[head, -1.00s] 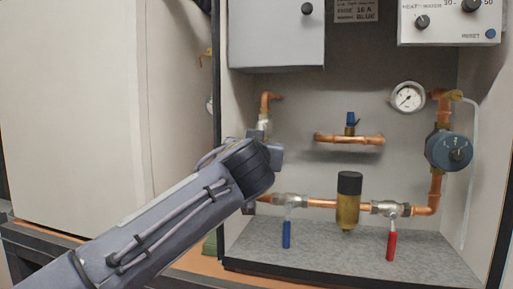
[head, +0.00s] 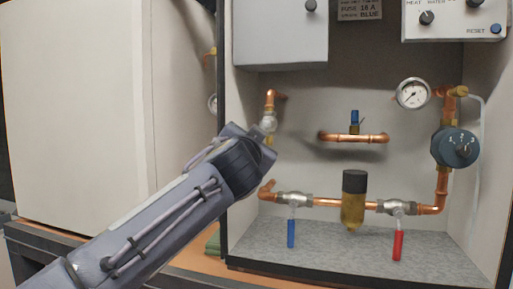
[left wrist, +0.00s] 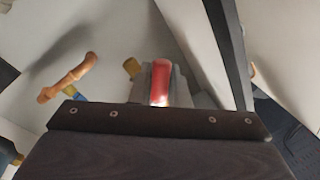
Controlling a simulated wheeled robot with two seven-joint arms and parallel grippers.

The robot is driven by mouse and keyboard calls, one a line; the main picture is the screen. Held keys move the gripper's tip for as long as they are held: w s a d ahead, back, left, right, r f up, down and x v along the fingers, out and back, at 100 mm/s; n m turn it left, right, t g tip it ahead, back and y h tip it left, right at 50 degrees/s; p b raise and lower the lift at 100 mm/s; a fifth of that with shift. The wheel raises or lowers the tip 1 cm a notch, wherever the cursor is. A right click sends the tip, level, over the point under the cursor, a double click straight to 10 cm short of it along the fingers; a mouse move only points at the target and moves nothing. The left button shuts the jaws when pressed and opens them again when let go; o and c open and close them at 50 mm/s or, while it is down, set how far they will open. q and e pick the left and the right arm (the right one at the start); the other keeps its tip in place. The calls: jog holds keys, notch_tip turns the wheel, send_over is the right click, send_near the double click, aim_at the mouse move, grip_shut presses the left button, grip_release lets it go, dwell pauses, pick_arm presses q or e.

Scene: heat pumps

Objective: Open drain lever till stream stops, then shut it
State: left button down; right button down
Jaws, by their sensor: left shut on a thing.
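In the left wrist view a red lever handle (left wrist: 160,80) stands upright just beyond the dark front edge of my gripper, against a grey body. My left gripper (head: 264,136) is at the left valve (head: 268,122) on the copper pipe in the head view. It is shut on the red lever; its fingertips are mostly hidden by my own wrist. The lever itself is hidden in the head view. I cannot make out any water stream. My right gripper is in neither current view.
A blue lever (head: 291,233) and a red lever (head: 398,245) hang from the lower pipe, with a brass filter (head: 353,208) between them. A pressure gauge (head: 413,94) and a blue dial (head: 455,148) are at right. The cabinet floor's front is clear.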

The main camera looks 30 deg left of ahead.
pick_arm(q)
jog(key=m, duration=0.3)
jog(key=shift+s+a+r+t, duration=0.15)
jog(key=shift+a+r+t, duration=0.2)
jog(key=shift+t, duration=0.05)
jog(key=m, duration=0.1)
jog(key=r+m+h, duration=0.1)
jog(key=m, duration=0.1)
jog(key=shift+a, duration=0.3)
jog(key=m, duration=0.1)
jog(key=r+m+t+p, duration=0.1)
jog(key=m, duration=0.1)
jog(key=shift+s+a+h+p, duration=0.1)
jog(key=shift+a+h+p, duration=0.05)
jog(key=shift+h+p, duration=0.15)
jog(key=shift+r+m+h+p, duration=0.25)
jog(key=shift+m+p, duration=0.1)
jog(key=shift+m, duration=0.55)
jog(key=shift+r+m+h+p, duration=0.1)
jog(key=shift+m+h+p, duration=0.2)
jog(key=shift+m, duration=0.6)
jog(key=c, duration=1.4)
grip_release()
jog(key=shift+c, duration=0.2)
jog(key=shift+s, duration=0.1)
